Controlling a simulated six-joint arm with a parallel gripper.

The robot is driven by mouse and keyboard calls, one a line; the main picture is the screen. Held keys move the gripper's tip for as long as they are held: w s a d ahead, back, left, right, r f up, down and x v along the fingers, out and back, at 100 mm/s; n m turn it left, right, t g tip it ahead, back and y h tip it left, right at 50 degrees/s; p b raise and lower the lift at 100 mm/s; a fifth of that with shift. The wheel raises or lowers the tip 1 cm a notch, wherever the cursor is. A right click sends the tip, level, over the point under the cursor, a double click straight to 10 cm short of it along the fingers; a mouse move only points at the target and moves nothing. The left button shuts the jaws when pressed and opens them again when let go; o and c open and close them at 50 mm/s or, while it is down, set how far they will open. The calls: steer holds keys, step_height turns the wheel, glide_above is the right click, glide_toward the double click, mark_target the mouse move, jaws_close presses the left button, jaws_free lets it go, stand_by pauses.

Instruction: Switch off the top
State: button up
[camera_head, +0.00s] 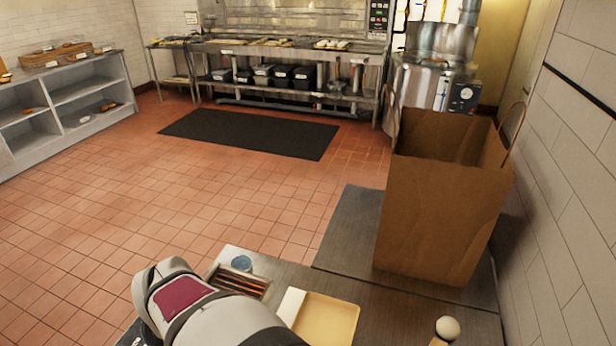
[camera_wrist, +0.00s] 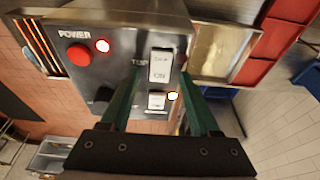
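In the wrist view, a grey metal control panel (camera_wrist: 120,22) carries a white rocker switch (camera_wrist: 160,64) beside the label TOP. The word ON shows on its lower part; the upper lettering is hard to read. A second, smaller white switch (camera_wrist: 156,100) sits below it, with a lit yellowish lamp (camera_wrist: 172,96) at its right. A red button (camera_wrist: 79,55) under the label POWER has a bright lamp (camera_wrist: 102,46) beside it. My gripper (camera_wrist: 159,76) is open. Its green fingers stand either side of the switches, with nothing between them. Contact with the panel cannot be told.
A tan tray (camera_head: 326,322) and a tray of dark sticks (camera_head: 240,283) lie on the counter near my arm. A tall brown paper bag (camera_head: 440,205) stands on the counter at right. A tiled wall (camera_head: 570,150) bounds the right side. The tiled floor at left is open.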

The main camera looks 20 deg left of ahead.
steer(key=shift+r, duration=0.1)
steer(key=v, duration=1.5)
steer(key=shift+r, duration=0.3)
steer(key=shift+d, duration=0.1)
